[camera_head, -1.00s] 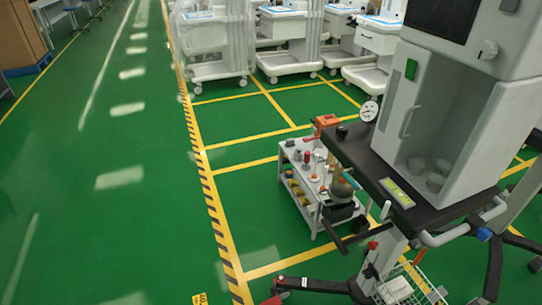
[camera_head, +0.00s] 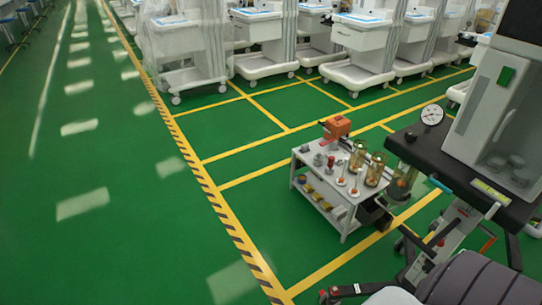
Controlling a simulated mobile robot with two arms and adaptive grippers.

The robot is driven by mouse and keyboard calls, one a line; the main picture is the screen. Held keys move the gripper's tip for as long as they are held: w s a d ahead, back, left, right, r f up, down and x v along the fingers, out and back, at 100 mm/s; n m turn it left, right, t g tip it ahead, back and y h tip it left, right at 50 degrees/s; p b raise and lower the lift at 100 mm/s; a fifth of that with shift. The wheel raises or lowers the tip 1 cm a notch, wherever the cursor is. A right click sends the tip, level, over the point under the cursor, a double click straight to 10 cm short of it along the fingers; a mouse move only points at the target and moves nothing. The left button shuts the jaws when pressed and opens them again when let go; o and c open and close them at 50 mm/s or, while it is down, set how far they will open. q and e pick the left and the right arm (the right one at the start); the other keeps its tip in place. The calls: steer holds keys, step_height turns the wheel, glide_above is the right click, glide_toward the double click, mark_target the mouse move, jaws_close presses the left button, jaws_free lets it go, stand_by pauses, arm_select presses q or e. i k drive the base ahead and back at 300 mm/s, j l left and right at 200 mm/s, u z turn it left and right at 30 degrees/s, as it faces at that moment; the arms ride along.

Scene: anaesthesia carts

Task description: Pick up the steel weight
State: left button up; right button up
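A small grey-white trolley (camera_head: 349,213) stands on the green floor right of centre, with many small items on its top. Small grey metallic-looking pieces (camera_head: 318,160) sit at the left part of the top, close to a red item (camera_head: 331,163). One may be the steel weight, but they are too small to tell. Neither of my grippers is in view.
An orange device (camera_head: 336,128) and glass jars (camera_head: 375,169) share the trolley top. A dark-topped cart (camera_head: 440,165) with a round gauge (camera_head: 432,115) stands close on the right. White carts (camera_head: 268,35) line the back. The floor on the left is clear.

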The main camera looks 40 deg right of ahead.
mark_target(318, 158)
steer(key=i+z, duration=0.15)
steer(key=i, duration=0.3)
steer(key=i+j+z, duration=0.2)
steer(key=i, duration=0.25)
steer(key=i+j+z, duration=0.15)
steer(key=i, duration=0.25)
steer(key=i+j+z, duration=0.15)
steer(key=i, duration=0.3)
steer(key=j, duration=0.1)
